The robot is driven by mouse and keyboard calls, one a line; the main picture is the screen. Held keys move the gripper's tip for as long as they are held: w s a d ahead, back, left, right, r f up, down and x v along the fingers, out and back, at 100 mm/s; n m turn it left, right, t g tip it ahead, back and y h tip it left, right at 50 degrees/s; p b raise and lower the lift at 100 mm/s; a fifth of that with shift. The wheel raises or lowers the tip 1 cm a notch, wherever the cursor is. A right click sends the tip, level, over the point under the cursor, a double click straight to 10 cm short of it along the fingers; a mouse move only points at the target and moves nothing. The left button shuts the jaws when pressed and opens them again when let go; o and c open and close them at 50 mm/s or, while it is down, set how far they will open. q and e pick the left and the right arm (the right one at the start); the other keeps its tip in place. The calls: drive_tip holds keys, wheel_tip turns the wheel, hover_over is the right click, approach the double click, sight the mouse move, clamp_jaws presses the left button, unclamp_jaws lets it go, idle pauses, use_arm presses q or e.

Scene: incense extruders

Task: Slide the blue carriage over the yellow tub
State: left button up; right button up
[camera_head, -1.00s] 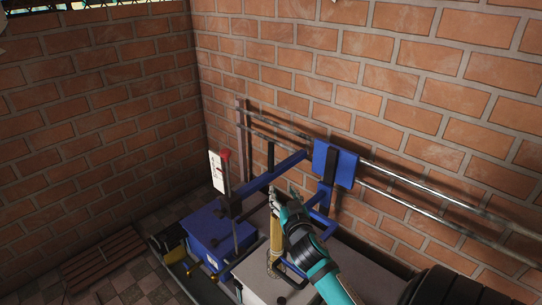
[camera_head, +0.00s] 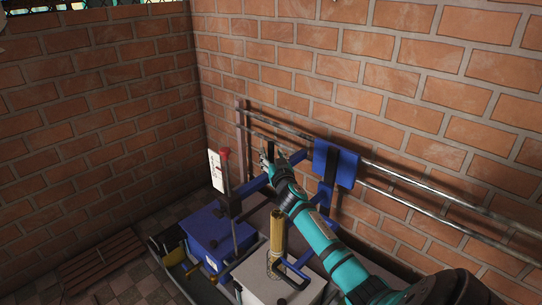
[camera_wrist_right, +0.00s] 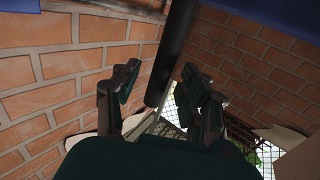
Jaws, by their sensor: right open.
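The blue carriage (camera_head: 325,160) hangs on two metal rails along the right brick wall, with blue arms reaching out from it. My right gripper (camera_head: 269,158) is at the far end of my teal arm, left of the carriage's plate and near a blue arm. In the right wrist view the gripper (camera_wrist_right: 162,92) is open, with a dark round bar (camera_wrist_right: 172,55) between or just beyond its fingers; contact cannot be told. A small yellowish container (camera_head: 174,256), possibly the yellow tub, sits low at the left of the machine, partly hidden. My left gripper is not in view.
A brass cylinder (camera_head: 277,232) stands upright on a pale block (camera_head: 262,287). A blue box (camera_head: 207,232) and a post with a red knob (camera_head: 225,153) stand left of it. Brick walls close the corner behind. A wooden pallet (camera_head: 103,262) lies on the floor at left.

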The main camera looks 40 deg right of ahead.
drive_tip(key=shift+x, duration=1.05)
drive_tip(key=c, duration=0.9)
clamp_jaws()
